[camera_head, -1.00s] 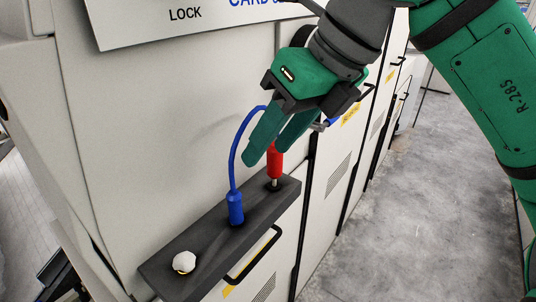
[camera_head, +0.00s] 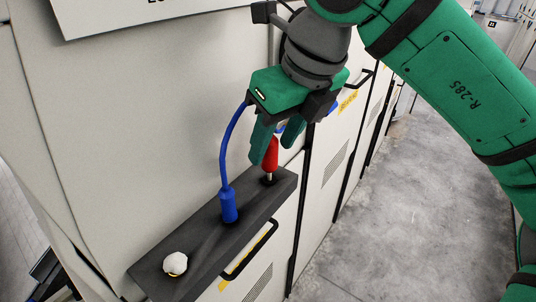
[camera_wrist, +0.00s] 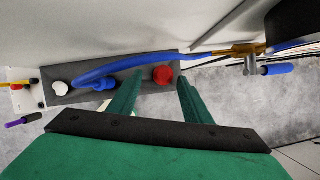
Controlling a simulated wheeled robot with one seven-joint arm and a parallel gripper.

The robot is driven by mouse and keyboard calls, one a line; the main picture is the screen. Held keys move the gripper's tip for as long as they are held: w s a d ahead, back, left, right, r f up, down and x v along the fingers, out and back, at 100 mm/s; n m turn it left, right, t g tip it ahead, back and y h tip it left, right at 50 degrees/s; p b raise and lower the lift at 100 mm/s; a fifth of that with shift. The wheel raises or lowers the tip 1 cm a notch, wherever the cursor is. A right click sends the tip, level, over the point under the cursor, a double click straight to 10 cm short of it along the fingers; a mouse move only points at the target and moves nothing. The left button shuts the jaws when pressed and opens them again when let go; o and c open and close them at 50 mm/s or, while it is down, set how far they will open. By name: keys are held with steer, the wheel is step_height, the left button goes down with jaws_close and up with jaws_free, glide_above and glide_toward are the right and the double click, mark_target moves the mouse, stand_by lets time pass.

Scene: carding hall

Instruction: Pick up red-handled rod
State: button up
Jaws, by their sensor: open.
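The red-handled rod (camera_head: 269,155) stands upright at the far end of a dark grey shelf (camera_head: 200,243) on the machine's side. Its thin metal shank shows below the red handle. In the wrist view, the red handle's round top (camera_wrist: 163,75) lies beyond and between the open fingertips (camera_wrist: 158,88). I cannot tell whether a finger touches it.
A blue plug (camera_head: 228,205) with a curved blue hose stands beside the rod on the shelf. A white knob (camera_head: 175,264) sits at the near end. The floor (camera_head: 370,220) at right is clear.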

mark_target(270, 152)
steer(key=shift+x, duration=1.95)
steer(key=shift+w+d, duration=0.1)
steer(key=shift+w, duration=0.05)
steer(key=c, duration=1.1)
steer(key=shift+r, duration=0.1)
steer(key=shift+c, duration=0.2)
